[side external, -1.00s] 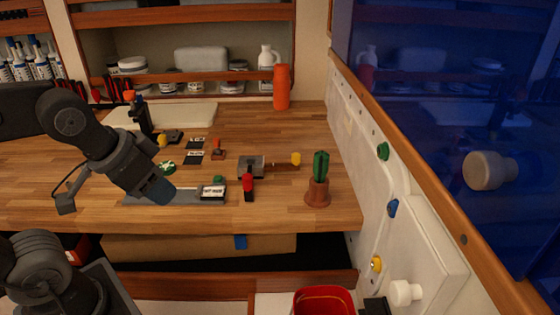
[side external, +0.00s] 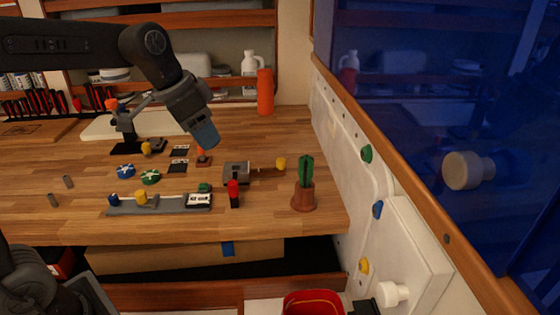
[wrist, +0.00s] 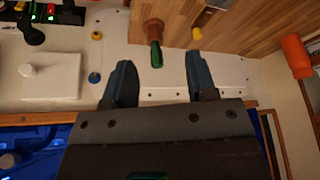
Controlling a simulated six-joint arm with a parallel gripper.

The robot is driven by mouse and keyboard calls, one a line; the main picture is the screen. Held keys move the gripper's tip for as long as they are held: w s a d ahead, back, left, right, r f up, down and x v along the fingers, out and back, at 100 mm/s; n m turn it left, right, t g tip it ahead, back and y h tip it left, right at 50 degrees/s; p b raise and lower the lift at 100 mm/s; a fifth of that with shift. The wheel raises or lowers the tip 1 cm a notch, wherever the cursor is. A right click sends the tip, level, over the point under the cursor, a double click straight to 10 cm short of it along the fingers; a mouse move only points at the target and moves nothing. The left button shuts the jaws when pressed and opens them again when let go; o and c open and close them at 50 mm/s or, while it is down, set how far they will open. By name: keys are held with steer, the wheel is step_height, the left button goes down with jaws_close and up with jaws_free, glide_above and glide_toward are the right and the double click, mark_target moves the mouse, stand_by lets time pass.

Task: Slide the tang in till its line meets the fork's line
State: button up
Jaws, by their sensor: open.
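The yellow knob also shows near the top of the wrist view (wrist: 197,33). Marked lines on either part are too small to make out, so I cannot tell how far in the bar sits. My gripper (side external: 205,138) is in the air above and left of the block. Its fingers are apart and empty in the wrist view (wrist: 160,82).
A red-topped black post (side external: 234,193) stands in front of the block. A grey rail (side external: 168,207) with a labelled block (side external: 198,201) lies left. An orange bottle (side external: 265,92) stands behind; a white panel (side external: 375,170) borders the right.

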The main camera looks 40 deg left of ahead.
steer(key=w+a+f+m+h, duration=0.1)
steer(key=w+a+f+m, duration=0.15)
steer(key=w, duration=0.95)
steer(key=m+g+h, duration=0.1)
steer(key=m, duration=0.2)
glide_toward(281, 160)
steer(key=x, duration=1)
jaws_close()
